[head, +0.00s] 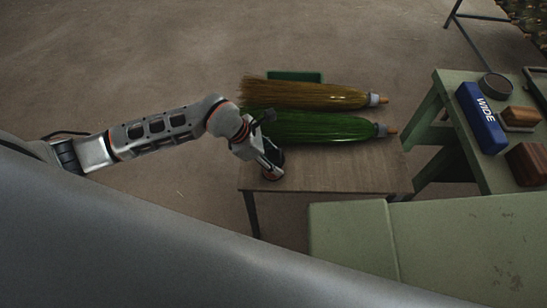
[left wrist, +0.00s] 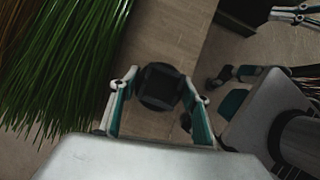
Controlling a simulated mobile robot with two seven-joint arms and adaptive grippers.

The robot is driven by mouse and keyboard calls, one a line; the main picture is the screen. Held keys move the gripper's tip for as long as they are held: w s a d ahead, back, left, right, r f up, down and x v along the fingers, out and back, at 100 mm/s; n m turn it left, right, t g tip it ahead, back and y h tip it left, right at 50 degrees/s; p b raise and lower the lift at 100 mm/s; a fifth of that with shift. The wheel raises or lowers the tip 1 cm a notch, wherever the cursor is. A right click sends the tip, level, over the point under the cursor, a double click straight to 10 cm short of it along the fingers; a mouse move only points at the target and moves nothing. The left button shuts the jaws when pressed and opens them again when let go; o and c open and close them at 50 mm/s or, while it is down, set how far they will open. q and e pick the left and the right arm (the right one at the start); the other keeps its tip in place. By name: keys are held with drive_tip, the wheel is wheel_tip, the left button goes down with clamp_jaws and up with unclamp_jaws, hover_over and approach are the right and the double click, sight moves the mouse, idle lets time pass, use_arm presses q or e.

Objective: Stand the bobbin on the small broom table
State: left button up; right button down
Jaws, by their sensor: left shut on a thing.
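My left gripper (head: 272,168) is over the front left part of the brown wooden table (head: 330,177), just in front of the green broom. In the left wrist view its two fingers stand on either side of a dark, squarish piece with a rounded dark part below it, which I take to be the bobbin (left wrist: 160,86). The gripper is shut on it. In the head view the fingers hide most of the bobbin, and I cannot tell whether its foot touches the tabletop. Pale and teal finger-like parts at the right of the left wrist view may be my right gripper; its opening is unclear.
A green broom (head: 315,127) and a straw-coloured broom (head: 300,95) lie across the table's back half. Its front right part is clear. A green bench (head: 455,90) at the right holds a blue box (head: 481,117) and brown blocks. A pale green surface (head: 450,240) is in front.

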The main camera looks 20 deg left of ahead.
use_arm(q)
drive_tip(key=shift+f, duration=0.1)
drive_tip(key=o, duration=1.1)
drive_tip(key=v, duration=1.2)
drive_tip(key=shift+p, duration=0.3)
